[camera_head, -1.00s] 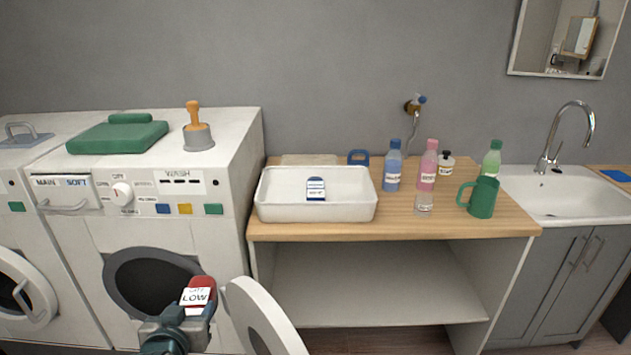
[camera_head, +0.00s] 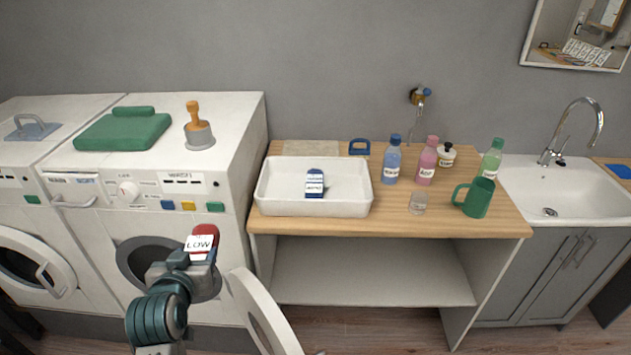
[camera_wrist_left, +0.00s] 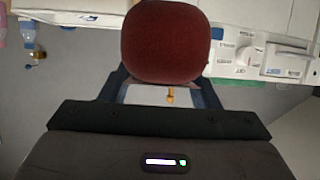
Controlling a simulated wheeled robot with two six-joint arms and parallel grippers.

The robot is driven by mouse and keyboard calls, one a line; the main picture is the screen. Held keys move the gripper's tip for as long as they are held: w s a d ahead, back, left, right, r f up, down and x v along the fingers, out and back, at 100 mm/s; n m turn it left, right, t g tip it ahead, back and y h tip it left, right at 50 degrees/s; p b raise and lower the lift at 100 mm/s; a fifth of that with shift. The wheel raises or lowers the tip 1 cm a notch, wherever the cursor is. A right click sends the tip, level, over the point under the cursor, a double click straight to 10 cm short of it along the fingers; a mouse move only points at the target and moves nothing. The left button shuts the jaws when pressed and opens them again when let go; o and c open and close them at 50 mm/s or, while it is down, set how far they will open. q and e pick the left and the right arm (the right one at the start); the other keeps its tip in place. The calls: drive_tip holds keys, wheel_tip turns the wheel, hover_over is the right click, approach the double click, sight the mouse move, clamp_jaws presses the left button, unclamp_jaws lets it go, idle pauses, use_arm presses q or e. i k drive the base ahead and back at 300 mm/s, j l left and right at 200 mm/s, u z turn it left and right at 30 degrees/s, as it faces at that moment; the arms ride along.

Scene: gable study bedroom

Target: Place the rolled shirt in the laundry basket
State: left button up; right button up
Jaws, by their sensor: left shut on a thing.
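My left gripper (camera_head: 201,252) is shut on a red, rounded thing (camera_head: 204,230) with a white label reading LOW. It holds it in the air in front of the right washing machine's round opening. In the left wrist view the red thing (camera_wrist_left: 165,42) sits between the dark jaws and hides what lies behind it. I cannot tell for sure that it is the rolled shirt. No laundry basket can be made out. My right gripper is not in view.
The washer door (camera_head: 262,312) stands open right of my gripper. A wooden counter (camera_head: 420,226) holds a white tray (camera_head: 345,205) with a labelled blue-and-white item (camera_head: 315,184), bottles and a green mug (camera_head: 477,197). The shelf (camera_head: 375,280) below is empty. A sink (camera_head: 575,195) is at right.

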sight(289, 192)
drive_tip(key=i+l+u, duration=0.1)
drive_tip(key=l, duration=0.45)
drive_tip(key=i+l+u, duration=0.15)
drive_tip(key=l, duration=0.45)
drive_tip(key=i+l+u, duration=0.1)
drive_tip(key=l, duration=0.5)
drive_tip(key=k+l+u, duration=0.1)
drive_tip(key=l, duration=0.35)
